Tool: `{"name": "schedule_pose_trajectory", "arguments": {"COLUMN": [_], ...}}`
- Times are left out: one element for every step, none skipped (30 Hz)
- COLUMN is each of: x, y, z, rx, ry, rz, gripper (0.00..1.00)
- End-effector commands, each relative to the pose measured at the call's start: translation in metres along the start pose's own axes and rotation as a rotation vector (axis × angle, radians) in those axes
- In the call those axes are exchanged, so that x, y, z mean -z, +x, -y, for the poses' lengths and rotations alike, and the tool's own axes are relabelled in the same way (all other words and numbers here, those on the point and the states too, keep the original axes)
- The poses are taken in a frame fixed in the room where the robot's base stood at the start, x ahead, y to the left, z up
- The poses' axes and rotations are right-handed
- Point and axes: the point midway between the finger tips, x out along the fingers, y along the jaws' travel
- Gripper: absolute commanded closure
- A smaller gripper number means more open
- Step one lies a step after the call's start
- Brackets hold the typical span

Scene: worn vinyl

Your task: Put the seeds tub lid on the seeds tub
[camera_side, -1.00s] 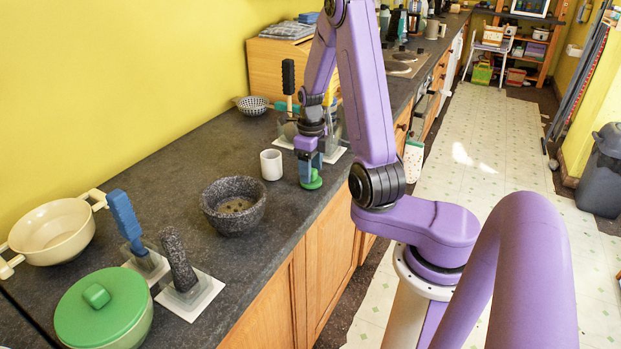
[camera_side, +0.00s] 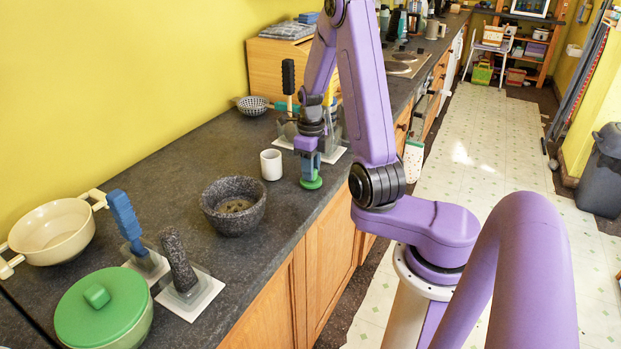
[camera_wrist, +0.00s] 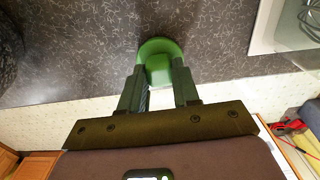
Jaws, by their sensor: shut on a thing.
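The small green seeds tub lid (camera_side: 311,184) is at the counter's front edge, flat and apparently on the counter. My gripper (camera_side: 311,177) points straight down over it and is shut on its knob. In the wrist view the round lid (camera_wrist: 158,46) shows beyond my gripper (camera_wrist: 160,88), with its knob between the two fingers. A small white open cylinder (camera_side: 271,165), which looks like the seeds tub, stands upright on the counter just left of the lid, apart from it. The tub cannot be made out in the wrist view.
A dark stone mortar (camera_side: 234,206) stands left of the white tub. A cream pot (camera_side: 50,232), a green-lidded pot (camera_side: 104,310) and stands holding a blue-handled tool (camera_side: 126,220) and a pestle (camera_side: 178,260) are further left. A holder with a black-handled tool (camera_side: 288,76) stands behind my gripper.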

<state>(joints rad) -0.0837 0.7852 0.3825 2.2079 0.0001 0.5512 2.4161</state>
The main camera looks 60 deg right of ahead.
Motion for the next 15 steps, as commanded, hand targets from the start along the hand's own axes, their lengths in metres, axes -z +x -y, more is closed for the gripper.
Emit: {"name": "schedule_pose_trajectory", "arguments": {"x": [-0.0001, -0.0002, -0.0002, -0.0002, -0.0003, -0.0003, -0.0003, -0.0003, -0.0003, -0.0003, -0.0003, -0.0003, -0.0003, -0.0003, -0.0003], "y": [-0.0005, -0.0007, -0.0011, -0.0014, -0.0017, -0.0022, -0.0026, -0.0029, -0.0034, -0.0038, -0.0041, -0.0046, -0.005, -0.0054, -0.0059], "z": [0.0001, 0.0001, 0.0002, 0.0002, 0.0002, 0.0003, 0.0003, 0.0003, 0.0003, 0.0003, 0.0003, 0.0003, 0.0003, 0.0003, 0.0003], "rx": [0.0, 0.001, 0.001, 0.001, 0.001, 0.001, 0.001, 0.001, 0.001, 0.001, 0.001, 0.001, 0.0, 0.0, 0.0], "ry": [0.0, 0.0, 0.0, 0.0, 0.0, 0.0, 0.0, 0.0, 0.0, 0.0, 0.0, 0.0, 0.0, 0.0, 0.0], "rz": [0.0, 0.001, 0.001, 0.001, 0.001, 0.001, 0.001, 0.001, 0.001, 0.001, 0.001, 0.001, 0.001, 0.0, 0.0], "gripper": [1.0, 1.0, 1.0, 1.0, 1.0, 1.0, 1.0, 1.0, 1.0, 1.0, 1.0, 1.0, 1.0, 1.0, 1.0]}}
